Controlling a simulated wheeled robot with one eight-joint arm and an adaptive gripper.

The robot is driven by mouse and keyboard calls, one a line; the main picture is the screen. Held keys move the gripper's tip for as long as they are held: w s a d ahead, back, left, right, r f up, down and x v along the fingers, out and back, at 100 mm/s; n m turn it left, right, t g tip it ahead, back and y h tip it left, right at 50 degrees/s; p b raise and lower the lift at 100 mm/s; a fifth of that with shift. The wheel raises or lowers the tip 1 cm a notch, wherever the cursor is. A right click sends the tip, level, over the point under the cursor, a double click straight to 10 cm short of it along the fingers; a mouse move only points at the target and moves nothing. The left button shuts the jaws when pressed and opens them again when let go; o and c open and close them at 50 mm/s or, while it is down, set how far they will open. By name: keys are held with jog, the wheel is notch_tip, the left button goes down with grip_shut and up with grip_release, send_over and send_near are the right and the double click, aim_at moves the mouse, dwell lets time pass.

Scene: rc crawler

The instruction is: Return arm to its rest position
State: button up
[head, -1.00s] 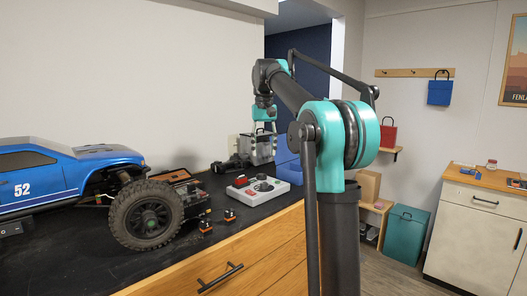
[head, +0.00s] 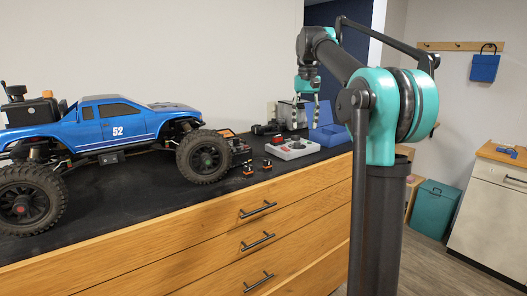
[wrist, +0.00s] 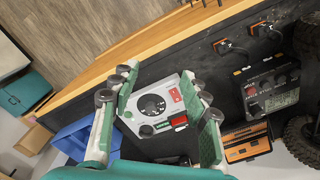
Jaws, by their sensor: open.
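My gripper (head: 306,98) hangs from the end of my raised arm in the head view, above the back right end of the black-topped bench (head: 120,189). In the wrist view my gripper (wrist: 158,85) is open, with its two green fingers apart and nothing between them. Below the fingers lies a grey control box (wrist: 155,104) with a black dial and red parts. The same grey control box (head: 292,149) shows in the head view, flat on the bench top beneath the gripper.
Small orange-and-black parts (head: 248,169) lie near the front edge. A blue bin (head: 328,130) is at the far end. A white cabinet (head: 490,205) stands at right, with floor between.

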jog(key=s+d+f+t, duration=0.1)
jog(key=s+f, duration=0.4)
jog(key=f, duration=0.6)
jog(key=s+d+f+t, duration=0.1)
jog(key=s+d+f, duration=0.1)
jog(key=s+f, duration=0.65)
jog(key=s+d+f+t, duration=0.1)
jog(key=s+f+t, duration=0.1)
jog(key=s+f, duration=1.5)
notch_tip(320, 180, down, 4)
jog(key=shift+d+f+n, duration=0.15)
jog(key=shift+d+n, duration=0.15)
jog(key=shift+n, duration=0.1)
jog(key=shift+c, duration=0.3)
